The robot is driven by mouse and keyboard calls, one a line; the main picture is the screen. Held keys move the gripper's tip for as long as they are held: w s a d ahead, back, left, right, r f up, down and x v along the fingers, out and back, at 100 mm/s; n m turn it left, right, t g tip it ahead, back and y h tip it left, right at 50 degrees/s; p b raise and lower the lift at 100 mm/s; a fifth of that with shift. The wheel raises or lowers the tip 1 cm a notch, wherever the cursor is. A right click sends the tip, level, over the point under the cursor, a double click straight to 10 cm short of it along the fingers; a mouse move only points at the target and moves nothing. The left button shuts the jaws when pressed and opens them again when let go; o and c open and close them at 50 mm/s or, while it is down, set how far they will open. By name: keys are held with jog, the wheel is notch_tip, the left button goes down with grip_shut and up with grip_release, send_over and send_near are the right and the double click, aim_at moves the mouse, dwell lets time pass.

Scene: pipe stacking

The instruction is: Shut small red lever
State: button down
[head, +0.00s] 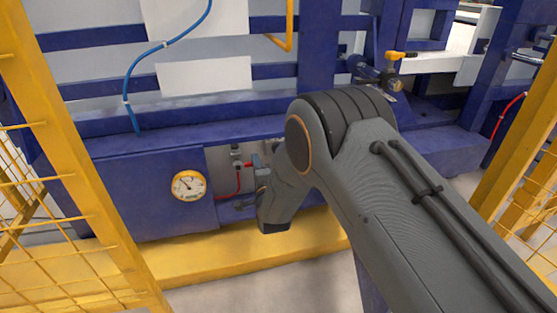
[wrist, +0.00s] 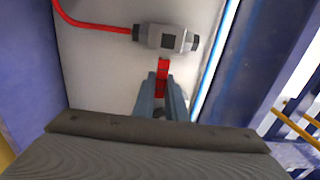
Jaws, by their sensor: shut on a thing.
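The small red lever (wrist: 163,66) sticks out from a grey valve body (wrist: 166,39) in the wrist view. My gripper (wrist: 162,92) has its two grey fingers on either side of the lever's outer part and is shut on it. The lever points from the valve toward my gripper. In the head view the valve and a bit of red show at the panel (head: 240,163), left of my arm. My gripper's fingertips are small there, and the lever is partly hidden.
A red hose (wrist: 90,24) runs from the valve. A white gauge (head: 188,186) sits on the blue panel to the left. A blue hose (head: 150,55) hangs above. Yellow mesh fences (head: 60,150) stand at both sides. A blue frame edge (wrist: 240,70) lies right of the valve.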

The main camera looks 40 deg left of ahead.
jog(key=shift+w, duration=0.15)
dwell(0.3)
jog(key=c, duration=1.8)
grip_release()
jog(key=shift+f, duration=0.1)
jog(key=shift+d, duration=0.1)
jog(key=p+v, duration=0.3)
jog(key=v, duration=0.4)
jog(key=shift+s+d, duration=0.25)
jog(key=shift+s, duration=0.05)
